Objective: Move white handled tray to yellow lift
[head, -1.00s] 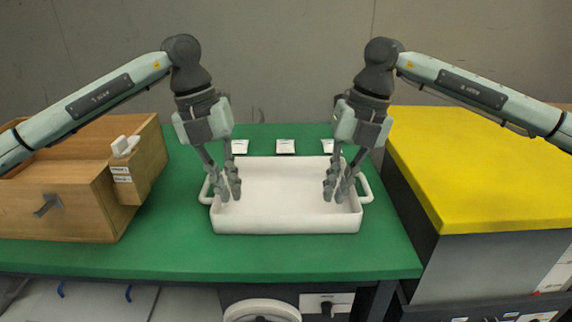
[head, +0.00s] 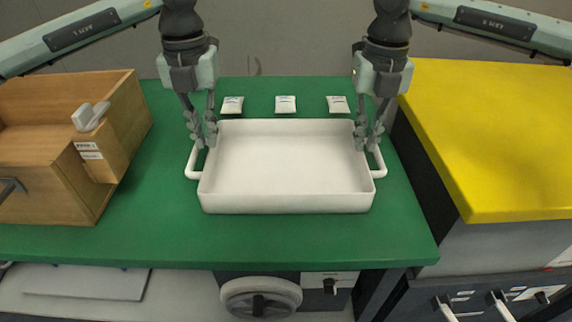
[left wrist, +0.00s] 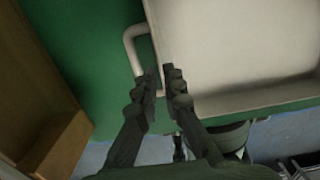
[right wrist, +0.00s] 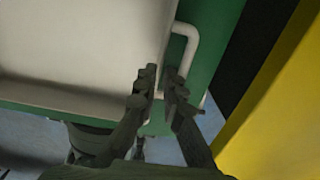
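The white handled tray (head: 285,203) lies flat and empty on the green table, with a handle at each end. My left gripper (head: 205,143) points down at its left end, by the left handle (head: 192,162). My right gripper (head: 367,146) points down at its right end, by the right handle (head: 381,162). Both grippers have a narrow gap between their fingers. In the wrist views, the left fingers (left wrist: 161,72) and right fingers (right wrist: 161,75) hang over the tray's side walls; I see no clear grip. The yellow lift (head: 500,140) stands right of the table.
A wooden box (head: 60,185) with a white scanner-like object (head: 90,116) stands left on the green table (head: 300,240). Three small white packets (head: 285,104) lie behind the tray. A dark gap separates table and lift. The lift's yellow top is clear.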

